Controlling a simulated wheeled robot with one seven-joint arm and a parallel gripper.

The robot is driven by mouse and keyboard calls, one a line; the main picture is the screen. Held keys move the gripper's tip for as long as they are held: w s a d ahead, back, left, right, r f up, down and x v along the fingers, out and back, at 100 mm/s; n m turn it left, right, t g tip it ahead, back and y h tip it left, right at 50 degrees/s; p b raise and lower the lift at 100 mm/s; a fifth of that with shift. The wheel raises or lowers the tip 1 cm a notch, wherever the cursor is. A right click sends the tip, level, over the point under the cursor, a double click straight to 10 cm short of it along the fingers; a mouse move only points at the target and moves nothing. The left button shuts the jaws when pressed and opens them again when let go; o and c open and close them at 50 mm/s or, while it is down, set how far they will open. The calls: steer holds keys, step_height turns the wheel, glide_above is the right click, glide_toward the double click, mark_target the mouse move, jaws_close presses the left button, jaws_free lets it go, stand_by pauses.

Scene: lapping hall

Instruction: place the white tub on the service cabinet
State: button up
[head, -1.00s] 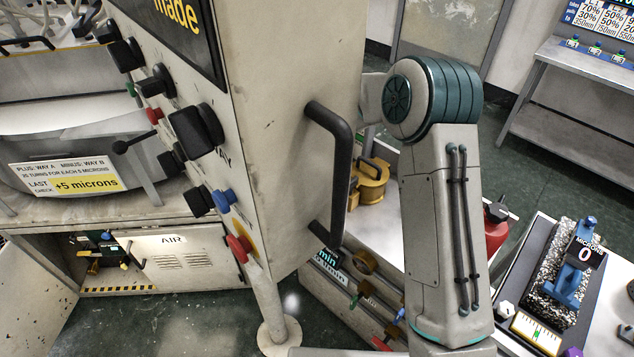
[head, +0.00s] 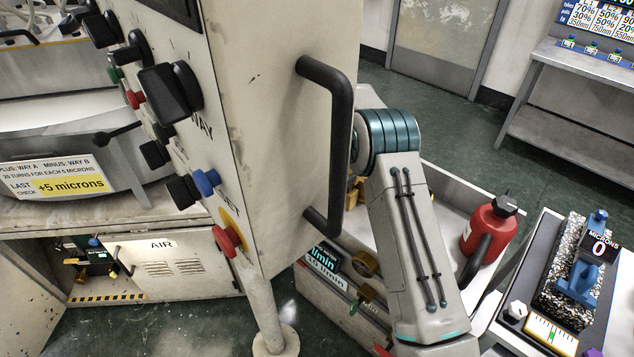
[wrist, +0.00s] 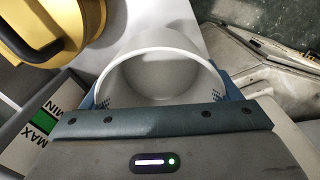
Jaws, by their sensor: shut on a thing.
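The white tub (wrist: 160,62) fills the middle of the wrist view, with its open rim up; it looks empty. My gripper (wrist: 163,92) is shut on it, with one blue finger at each side. A pale-topped cabinet (head: 436,182) with valves on its front stands beyond the control panel in the head view; it may be the service cabinet. A pale surface (wrist: 215,45) shows behind the tub in the wrist view. I cannot tell whether the tub touches it. In the head view, the panel hides my gripper and the tub.
A yellow object with a black handle (wrist: 42,28) is close to the tub's left. A red can (head: 488,232) stands on the pale top, right of my arm. The large control panel (head: 270,120) with a black handle stands close left. A gauge bench (head: 560,290) is at right.

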step_height(320, 180, down, 10)
steer(key=shift+w+r+p, duration=0.1)
steer(key=shift+w+p, duration=0.05)
steer(key=shift+p, duration=1)
steer(key=shift+f, duration=0.2)
steer(key=o, duration=1)
steer(key=shift+c, duration=0.2)
steer(key=shift+r, duration=0.1)
